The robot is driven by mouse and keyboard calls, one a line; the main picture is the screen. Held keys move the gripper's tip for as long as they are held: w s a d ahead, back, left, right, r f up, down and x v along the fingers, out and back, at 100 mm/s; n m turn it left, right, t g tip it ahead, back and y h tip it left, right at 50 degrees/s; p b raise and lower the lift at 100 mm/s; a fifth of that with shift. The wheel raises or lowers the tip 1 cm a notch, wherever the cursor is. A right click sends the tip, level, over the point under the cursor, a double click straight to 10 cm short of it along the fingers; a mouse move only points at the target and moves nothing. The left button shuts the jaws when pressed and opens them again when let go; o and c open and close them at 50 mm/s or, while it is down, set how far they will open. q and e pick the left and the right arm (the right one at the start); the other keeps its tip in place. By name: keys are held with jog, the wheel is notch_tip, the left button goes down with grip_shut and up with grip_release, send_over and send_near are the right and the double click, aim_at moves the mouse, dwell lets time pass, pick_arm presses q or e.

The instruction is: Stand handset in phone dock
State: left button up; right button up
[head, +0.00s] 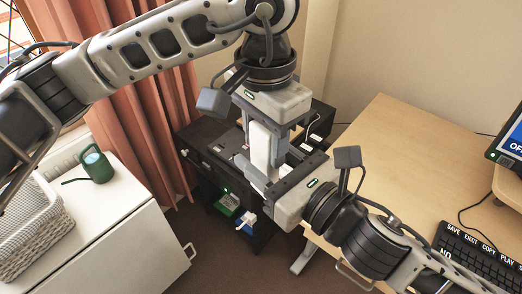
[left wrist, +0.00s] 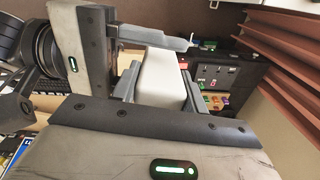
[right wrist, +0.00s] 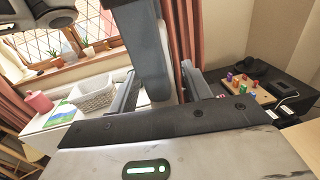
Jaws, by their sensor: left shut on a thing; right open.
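A white handset (head: 261,146) is held upright in my left gripper (head: 264,128), which is shut on its upper part. In the left wrist view the pale handset (left wrist: 162,80) runs away between the fingers. My right gripper (head: 275,178) is open at the handset's lower part. In the right wrist view a pale strip of the handset (right wrist: 160,88) shows between its open fingers, partly behind a grey finger of my left gripper. I cannot pick out the phone dock for certain; a small dark device (right wrist: 287,92) sits on the black cabinet in the right wrist view.
The black cabinet (head: 197,138) stands behind and below the grippers. A board with coloured pegs (right wrist: 248,88) lies on it. A wooden desk (head: 385,135) with a keyboard (head: 470,255) is at right. A white cabinet (head: 120,205) with a basket (head: 35,235) and green watering can (head: 97,166) is at left.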

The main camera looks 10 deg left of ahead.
jog(key=shift+w+a, duration=0.35)
jog(key=shift+a, duration=0.1)
grip_shut()
pick_arm(q)
jog(key=o, duration=1)
jog(key=shift+w, duration=0.1)
pick_arm(e)
jog(key=shift+s, duration=0.15)
